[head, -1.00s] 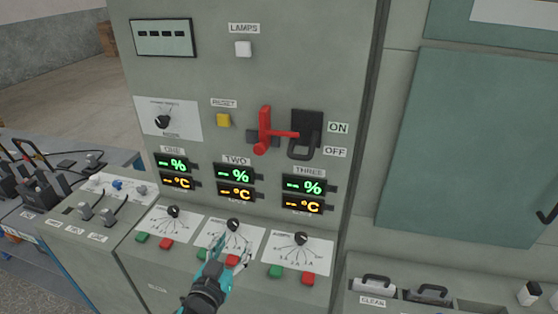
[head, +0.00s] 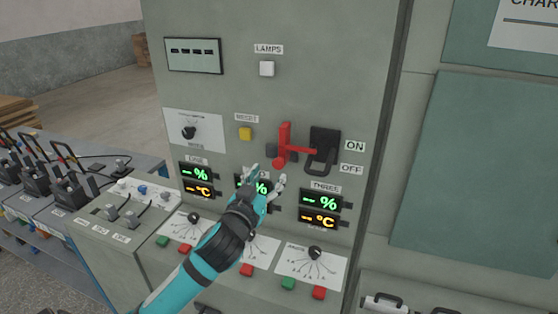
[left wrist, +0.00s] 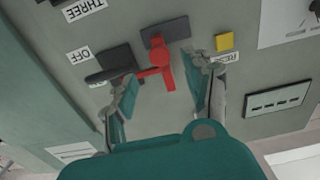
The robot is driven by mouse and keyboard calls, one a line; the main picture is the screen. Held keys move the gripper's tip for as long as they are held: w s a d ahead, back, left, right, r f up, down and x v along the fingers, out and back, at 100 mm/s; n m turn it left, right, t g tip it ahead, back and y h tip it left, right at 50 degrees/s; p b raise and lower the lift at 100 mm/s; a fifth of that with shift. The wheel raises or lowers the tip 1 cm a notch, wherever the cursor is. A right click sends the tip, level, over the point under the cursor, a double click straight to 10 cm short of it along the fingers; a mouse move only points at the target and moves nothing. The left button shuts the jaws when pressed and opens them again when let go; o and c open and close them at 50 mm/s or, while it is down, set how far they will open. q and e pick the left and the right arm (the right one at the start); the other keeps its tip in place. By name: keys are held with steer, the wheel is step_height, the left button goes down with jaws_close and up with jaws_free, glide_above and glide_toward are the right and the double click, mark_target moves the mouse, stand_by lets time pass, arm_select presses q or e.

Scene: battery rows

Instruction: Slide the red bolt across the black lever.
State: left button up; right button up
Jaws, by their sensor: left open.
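The red bolt (head: 284,146) is mounted on the grey cabinet front, and its red rod reaches right to the black lever (head: 321,158). The lever sits beside the ON and OFF labels, with its handle hanging down by OFF. In the left wrist view the red bolt (left wrist: 163,69) and the black lever (left wrist: 112,76) show upside down. My left gripper (head: 266,181) is open and empty, below and a little left of the bolt, in front of display TWO. In the left wrist view its fingers (left wrist: 163,88) are spread to either side of the bolt, apart from it. My right gripper is out of view.
A yellow reset button (head: 245,134) is left of the bolt. Displays, dials and red and green buttons (head: 288,284) fill the lower panel. A side bench with black clamp-like devices (head: 72,189) stands at left. The panel above the bolt is mostly clear.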

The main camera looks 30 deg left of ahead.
mark_target(277, 165)
arm_select(q)
steer(key=p+x, duration=0.1)
steer(key=x, duration=0.5)
steer(key=shift+w+r+p, duration=0.1)
steer(key=shift+w+p, duration=0.1)
steer(key=shift+p, duration=0.1)
steer(key=shift+w+a, duration=0.15)
steer(key=shift+w, duration=0.45)
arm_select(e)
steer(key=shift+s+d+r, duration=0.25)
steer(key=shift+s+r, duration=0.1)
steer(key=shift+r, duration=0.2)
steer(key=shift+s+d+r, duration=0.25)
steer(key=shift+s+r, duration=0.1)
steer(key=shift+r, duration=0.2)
arm_select(q)
steer(key=shift+c, duration=0.2)
jaws_close()
steer(key=shift+w, duration=0.1)
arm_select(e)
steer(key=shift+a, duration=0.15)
